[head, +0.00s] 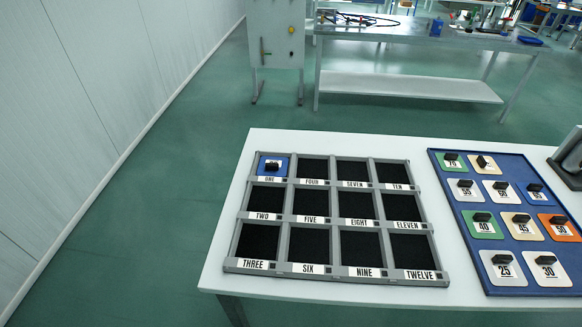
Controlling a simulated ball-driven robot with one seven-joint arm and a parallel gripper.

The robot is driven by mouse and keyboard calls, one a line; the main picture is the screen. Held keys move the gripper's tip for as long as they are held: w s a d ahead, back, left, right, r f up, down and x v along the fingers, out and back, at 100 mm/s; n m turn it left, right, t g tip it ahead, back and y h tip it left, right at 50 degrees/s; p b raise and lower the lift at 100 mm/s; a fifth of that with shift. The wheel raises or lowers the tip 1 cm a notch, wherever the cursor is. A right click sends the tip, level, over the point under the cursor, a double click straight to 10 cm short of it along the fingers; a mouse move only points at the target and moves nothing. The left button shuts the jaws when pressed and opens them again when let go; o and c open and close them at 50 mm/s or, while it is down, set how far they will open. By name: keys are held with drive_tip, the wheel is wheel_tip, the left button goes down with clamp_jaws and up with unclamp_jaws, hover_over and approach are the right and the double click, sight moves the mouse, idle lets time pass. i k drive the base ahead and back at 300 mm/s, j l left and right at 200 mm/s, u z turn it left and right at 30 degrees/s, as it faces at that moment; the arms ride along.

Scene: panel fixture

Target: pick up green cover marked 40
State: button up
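The green cover marked 40 (472,231) lies flat in the blue tray (455,265) on the right part of the white table. It is at the tray's left side, in the third row from the back, with a black knob on top. Another green cover (444,167), which seems to be marked 70, lies at the tray's back left corner. My gripper is not in view.
The grey panel (285,215) has labelled compartments ONE to TWELVE; a blue cover (281,172) sits in ONE, the others look empty. White, tan, orange and blue covers surround the 40 cover. A dark grey object (572,160), partly cut off, stands at the right edge.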

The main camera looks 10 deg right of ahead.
sight(483, 224)
drive_tip(key=i+z, duration=0.15)
drive_tip(key=z, duration=0.25)
drive_tip(key=i+z, duration=0.1)
drive_tip(key=z, duration=0.25)
drive_tip(key=i+j+z, duration=0.1)
drive_tip(key=z, duration=0.3)
drive_tip(key=k+j+u, duration=0.1)
drive_tip(key=j+u, duration=0.15)
drive_tip(key=j, duration=0.8)
drive_tip(key=j+u, duration=0.3)
drive_tip(key=j, duration=0.75)
drive_tip(key=z, duration=1.3)
drive_tip(key=i+l, duration=0.15)
drive_tip(key=l, duration=0.15)
